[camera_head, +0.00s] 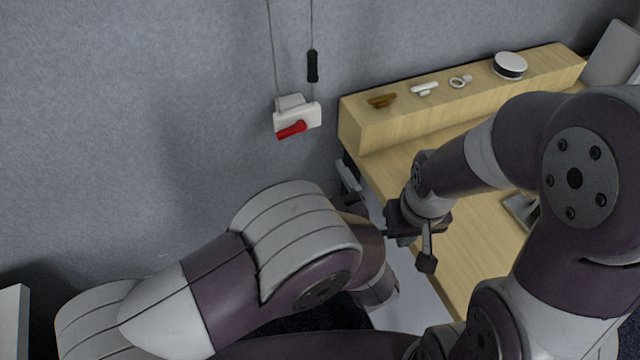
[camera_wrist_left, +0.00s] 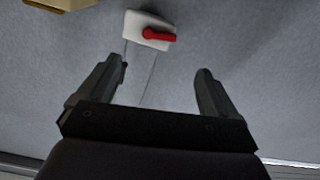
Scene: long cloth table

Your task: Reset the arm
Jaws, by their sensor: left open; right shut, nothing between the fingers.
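My left arm (camera_head: 215,290) reaches in from the left, bent, with its forearm near the bottom middle of the head view. Its gripper is mostly hidden there behind the wrist. My right arm (camera_head: 560,200) comes in from the right, over the wooden table. My right gripper (camera_head: 427,262) is shut and empty, pointing down near the table's left edge, close beside my left wrist.
A white box with a red lever (camera_head: 292,129) hangs on the grey wall and shows in the left wrist view (camera_wrist_left: 158,37). A black handle (camera_head: 312,66) hangs above it. A wooden ledge (camera_head: 440,118) carries several small items. The wall area at left is free.

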